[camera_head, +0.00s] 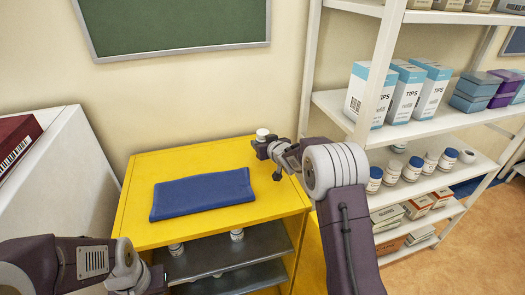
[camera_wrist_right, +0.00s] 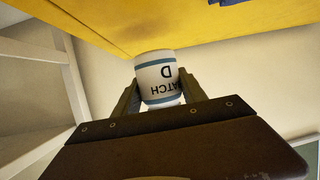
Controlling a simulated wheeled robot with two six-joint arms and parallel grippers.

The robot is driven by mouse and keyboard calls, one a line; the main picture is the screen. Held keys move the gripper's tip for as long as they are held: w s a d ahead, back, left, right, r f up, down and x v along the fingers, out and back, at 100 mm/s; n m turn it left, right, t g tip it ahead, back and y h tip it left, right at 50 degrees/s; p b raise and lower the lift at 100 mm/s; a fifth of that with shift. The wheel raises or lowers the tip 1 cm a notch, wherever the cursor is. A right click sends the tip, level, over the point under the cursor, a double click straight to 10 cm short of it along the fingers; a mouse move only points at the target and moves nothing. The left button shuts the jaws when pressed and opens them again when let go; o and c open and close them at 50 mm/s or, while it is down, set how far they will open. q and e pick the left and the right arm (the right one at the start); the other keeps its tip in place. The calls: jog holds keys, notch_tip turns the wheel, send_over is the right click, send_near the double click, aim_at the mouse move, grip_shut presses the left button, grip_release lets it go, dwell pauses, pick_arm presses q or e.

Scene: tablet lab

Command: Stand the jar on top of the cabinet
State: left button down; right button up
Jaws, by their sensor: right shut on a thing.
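The yellow cabinet (camera_head: 140,226) stands in the middle of the head view, with a flat top. My right gripper (camera_head: 264,143) is at the back right corner of that top, shut on the jar (camera_head: 262,133). The jar also shows in the right wrist view (camera_wrist_right: 157,77), between both fingers, white with blue bands and a batch label. There its far end meets the edge of the yellow top (camera_wrist_right: 170,25) in the picture; I cannot tell whether it touches. My left gripper (camera_head: 145,281) is low at the left, before the cabinet's front; its jaws are unclear.
A folded blue cloth (camera_head: 203,194) lies on the cabinet's middle, with bare yellow around it. Small jars (camera_head: 237,234) stand on the grey shelf below. A white rack (camera_head: 345,115) with boxes and jars stands close on the right. A white unit (camera_head: 70,165) is at left.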

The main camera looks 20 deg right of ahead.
notch_tip(320, 180, down, 3)
jog(key=shift+w+f, duration=0.1)
jog(key=shift+w, duration=0.05)
jog(key=shift+w+f, duration=0.1)
jog(key=shift+w, duration=0.05)
jog(key=shift+s+f, duration=0.15)
jog(key=shift+s, duration=0.1)
jog(key=o, duration=1.4)
jog(key=shift+o, duration=0.2)
jog(key=shift+w, duration=0.15)
